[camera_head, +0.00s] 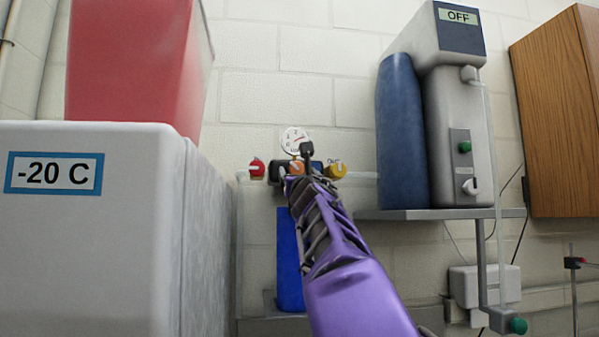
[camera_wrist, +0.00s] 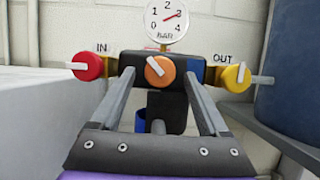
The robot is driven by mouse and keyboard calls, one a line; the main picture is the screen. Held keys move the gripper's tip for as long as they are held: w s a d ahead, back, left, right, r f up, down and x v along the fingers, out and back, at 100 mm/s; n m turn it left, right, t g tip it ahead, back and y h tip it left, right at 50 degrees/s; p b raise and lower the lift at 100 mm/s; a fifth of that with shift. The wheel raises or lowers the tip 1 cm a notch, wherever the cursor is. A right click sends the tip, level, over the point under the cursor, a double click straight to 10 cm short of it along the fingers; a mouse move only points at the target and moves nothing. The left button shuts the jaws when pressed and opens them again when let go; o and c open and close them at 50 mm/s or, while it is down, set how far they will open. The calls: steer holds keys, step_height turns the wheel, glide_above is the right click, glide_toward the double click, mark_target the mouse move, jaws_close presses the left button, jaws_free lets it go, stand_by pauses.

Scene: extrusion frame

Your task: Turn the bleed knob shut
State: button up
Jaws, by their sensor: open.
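An orange knob (camera_wrist: 160,72), unlabelled in these views, sits at the middle of a dark valve block (camera_wrist: 187,70). Its white pointer mark is tilted, upper end to the left. It is partly visible in the head view (camera_head: 296,167). I take it as the bleed knob. A red knob (camera_wrist: 87,66) marked IN is on the left, and a yellow knob (camera_wrist: 236,77) marked OUT is on the right. My gripper (camera_wrist: 160,76) is open, its fingers pointing at the block, one on each side of the orange knob. I cannot tell whether they touch it.
A round gauge (camera_wrist: 166,20) above the block has its red needle near 3. A white freezer (camera_head: 90,240) stands on the left with a red bin (camera_head: 130,65) on top. On the right, a blue cylinder (camera_head: 401,130) and grey unit (camera_head: 458,120) stand on a shelf (camera_head: 440,214).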

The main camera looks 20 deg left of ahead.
steer(key=shift+w+a+r, duration=0.1)
steer(key=shift+w, duration=0.05)
jaws_close()
stand_by(0.4)
steer(key=shift+m, duration=0.3)
steer(key=shift+m+t+h+b, duration=0.3)
steer(key=shift+m+h+b, duration=0.2)
steer(key=shift+m+h, duration=0.45)
steer(key=m, duration=0.2)
steer(key=shift+a+m+h, duration=0.15)
steer(key=shift+m+h, duration=0.2)
steer(key=m+h, duration=0.1)
steer(key=m, duration=0.1)
steer(key=m+h, duration=0.1)
steer(key=m, duration=0.1)
steer(key=m+h+p, duration=0.1)
steer(key=m, duration=0.2)
steer(key=shift+s+a+r+h, duration=0.15)
steer(key=shift+s+r+h, duration=0.05)
steer(key=shift+s+h, duration=0.1)
steer(key=shift+m, duration=0.4)
